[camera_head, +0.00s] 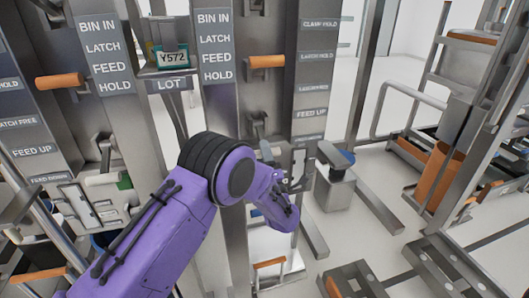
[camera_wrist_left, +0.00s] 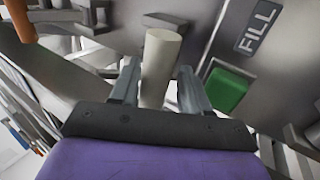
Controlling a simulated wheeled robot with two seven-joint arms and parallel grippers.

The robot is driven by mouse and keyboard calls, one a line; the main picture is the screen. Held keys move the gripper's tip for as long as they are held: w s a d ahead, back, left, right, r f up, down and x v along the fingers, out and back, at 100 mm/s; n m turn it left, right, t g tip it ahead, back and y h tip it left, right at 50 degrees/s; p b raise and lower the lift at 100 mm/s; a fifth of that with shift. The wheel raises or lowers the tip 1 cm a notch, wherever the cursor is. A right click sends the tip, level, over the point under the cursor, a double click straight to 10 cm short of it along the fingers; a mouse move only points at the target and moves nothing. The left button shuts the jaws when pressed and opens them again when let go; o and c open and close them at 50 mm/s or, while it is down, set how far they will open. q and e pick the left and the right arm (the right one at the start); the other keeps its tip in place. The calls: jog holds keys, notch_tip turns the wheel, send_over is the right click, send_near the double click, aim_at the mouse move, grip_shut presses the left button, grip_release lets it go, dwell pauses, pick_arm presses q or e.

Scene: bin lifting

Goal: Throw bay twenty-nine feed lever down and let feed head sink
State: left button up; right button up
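My left gripper (camera_wrist_left: 157,78) shows in the left wrist view with its two fingers spread, one on each side of a pale cylindrical handle (camera_wrist_left: 162,52). Small gaps seem to show between handle and fingers. In the head view my purple left arm reaches in from the lower left to the panel right of the middle column; its fingers are hard to make out there. A green button (camera_wrist_left: 228,90) and a FILL label (camera_wrist_left: 258,25) sit right of the gripper. No bay number is readable, so I cannot tell which bay this is. My right gripper is out of view.
Two columns carry BIN IN, LATCH, FEED, HOLD labels (camera_head: 214,45) and orange handles (camera_head: 267,61). Metal frames (camera_head: 452,100) stand at the right, with pale open floor (camera_head: 385,165) between.

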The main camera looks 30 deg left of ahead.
pick_arm(q)
jog(key=o, duration=0.3)
jog(key=shift+a+f, duration=0.15)
jog(key=shift+f, duration=0.2)
jog(key=shift+w, duration=0.2)
jog(key=shift+s+r, duration=0.1)
jog(key=shift+r, duration=0.05)
jog(key=shift+s+d, duration=0.15)
jog(key=shift+d, duration=0.2)
jog(key=b+v, duration=0.1)
jog(key=v, duration=0.9)
jog(key=shift+a, duration=0.15)
jog(key=shift+f, duration=0.25)
